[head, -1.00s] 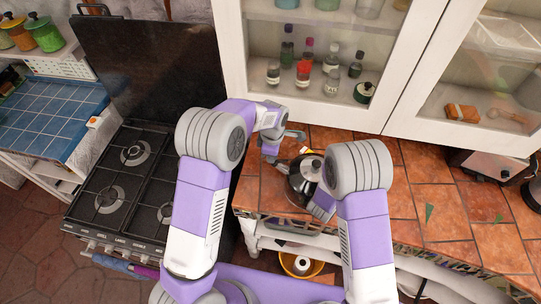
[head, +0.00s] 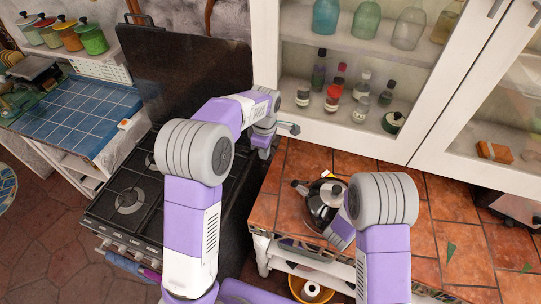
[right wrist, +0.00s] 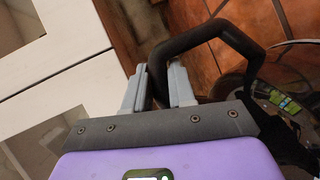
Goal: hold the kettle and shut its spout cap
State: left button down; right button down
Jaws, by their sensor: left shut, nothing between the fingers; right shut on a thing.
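The dark, shiny kettle (head: 323,205) stands on the tiled counter, with its spout (head: 300,187) pointing left. The spout cap is too small to tell whether it is open or shut. My left gripper (head: 291,128) is shut and empty, apart from the kettle and behind the spout, near the cabinet. My right gripper (right wrist: 159,88) is shut on the kettle's black handle (right wrist: 205,32), which passes between its fingers in the right wrist view.
The stove (head: 130,195) lies left of the counter (head: 455,205). A white glass-fronted cabinet (head: 335,130) with bottles stands close behind the kettle. An appliance (head: 510,205) stands at the far right. The counter right of my right arm is mostly clear.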

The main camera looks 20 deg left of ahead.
jog(key=c, duration=0.9)
grip_release()
jog(key=shift+d, duration=0.1)
jog(key=shift+o, duration=0.2)
jog(key=shift+s, duration=0.1)
